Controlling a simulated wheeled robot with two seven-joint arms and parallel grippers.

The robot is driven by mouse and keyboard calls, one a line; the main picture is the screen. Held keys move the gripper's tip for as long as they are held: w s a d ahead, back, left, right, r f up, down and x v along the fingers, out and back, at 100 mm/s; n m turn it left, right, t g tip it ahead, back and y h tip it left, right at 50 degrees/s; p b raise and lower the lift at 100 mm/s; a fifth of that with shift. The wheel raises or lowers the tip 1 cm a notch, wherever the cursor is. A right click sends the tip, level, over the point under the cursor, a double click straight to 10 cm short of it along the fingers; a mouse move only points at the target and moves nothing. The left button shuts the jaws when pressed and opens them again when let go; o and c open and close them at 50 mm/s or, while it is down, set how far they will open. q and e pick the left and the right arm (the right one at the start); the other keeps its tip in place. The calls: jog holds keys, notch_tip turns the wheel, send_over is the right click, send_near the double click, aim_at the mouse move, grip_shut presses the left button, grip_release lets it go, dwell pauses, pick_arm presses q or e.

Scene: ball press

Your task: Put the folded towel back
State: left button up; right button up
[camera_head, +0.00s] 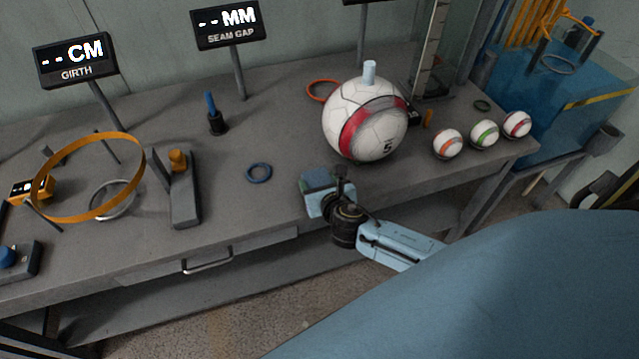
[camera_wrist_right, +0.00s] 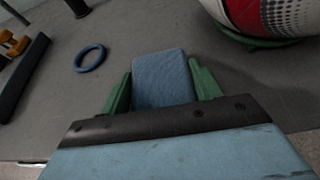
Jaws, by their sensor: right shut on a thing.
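My right gripper (camera_head: 320,178) is over the front part of the grey bench, left of and in front of the large ball. The right wrist view shows its green fingers (camera_wrist_right: 162,92) shut on the folded towel (camera_wrist_right: 162,72), a blue textured block between them. In the head view the gripper mostly hides the towel. I cannot tell whether the towel touches the bench top. My left gripper is not in view.
The large white and red ball (camera_head: 364,122) stands on the bench (camera_head: 250,210), with a blue ring (camera_head: 259,172) left of my gripper. Three small balls, including a green one (camera_head: 484,133), sit at right. An orange hoop (camera_head: 88,177) stands at left. The bench around the ring is clear.

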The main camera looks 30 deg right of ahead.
jog(key=shift+f, duration=0.15)
jog(key=o, duration=0.7)
jog(key=shift+o, duration=1.2)
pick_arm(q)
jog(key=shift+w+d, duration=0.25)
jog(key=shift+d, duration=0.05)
pick_arm(e)
jog(key=shift+o, duration=0.2)
jog(key=shift+r, duration=0.2)
jog(key=shift+s+a+r, duration=0.1)
jog(key=shift+s+r, duration=0.05)
jog(key=shift+s, duration=0.2)
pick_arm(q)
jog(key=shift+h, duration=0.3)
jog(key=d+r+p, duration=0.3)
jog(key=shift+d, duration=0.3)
pick_arm(e)
jog(key=v, duration=1.1)
